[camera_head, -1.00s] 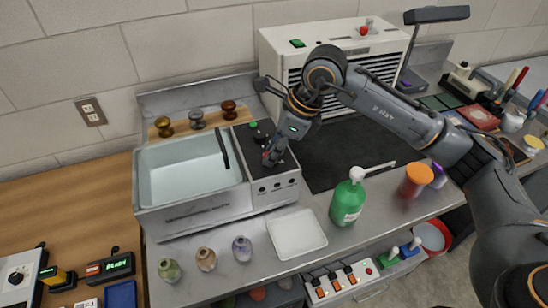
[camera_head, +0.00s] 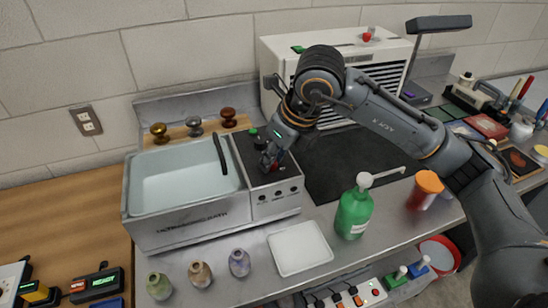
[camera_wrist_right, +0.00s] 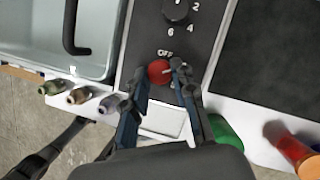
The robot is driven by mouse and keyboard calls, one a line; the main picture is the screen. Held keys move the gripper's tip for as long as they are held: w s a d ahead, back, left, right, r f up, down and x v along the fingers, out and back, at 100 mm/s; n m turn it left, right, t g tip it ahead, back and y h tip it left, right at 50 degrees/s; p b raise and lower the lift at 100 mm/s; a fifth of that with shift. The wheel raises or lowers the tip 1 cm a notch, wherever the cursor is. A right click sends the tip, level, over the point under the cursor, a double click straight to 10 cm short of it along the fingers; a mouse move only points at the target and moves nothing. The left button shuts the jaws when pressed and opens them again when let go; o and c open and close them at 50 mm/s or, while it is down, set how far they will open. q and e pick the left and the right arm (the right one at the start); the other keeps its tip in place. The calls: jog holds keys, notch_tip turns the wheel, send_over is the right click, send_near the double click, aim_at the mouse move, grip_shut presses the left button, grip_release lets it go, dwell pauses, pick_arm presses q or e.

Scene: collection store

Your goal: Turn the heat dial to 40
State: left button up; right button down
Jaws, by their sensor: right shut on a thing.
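The ultrasonic bath (camera_head: 190,212) stands on the counter, with a dark control panel (camera_head: 244,150) on its right side. The red dial (camera_wrist_right: 159,72) sits on this panel below the word OFF. My right gripper (camera_head: 269,163) reaches down to the panel and is shut on the red dial. In the wrist view the right gripper's fingers (camera_wrist_right: 160,75) are at the dial's sides. The fingers hide part of the dial and its scale, so I cannot read its setting. A black dial (camera_wrist_right: 176,10) with numbers around it sits farther up the panel.
A green pump bottle (camera_head: 353,212), an orange-lidded jar (camera_head: 425,190) and a white tray (camera_head: 299,248) stand right of and in front of the bath. Several small bottles (camera_head: 200,274) line the front. A white vented unit (camera_head: 290,60) stands behind my arm.

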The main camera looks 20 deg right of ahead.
jog(key=c, duration=1.1)
grip_release()
jog(key=shift+o, duration=0.2)
jog(key=v, duration=1.2)
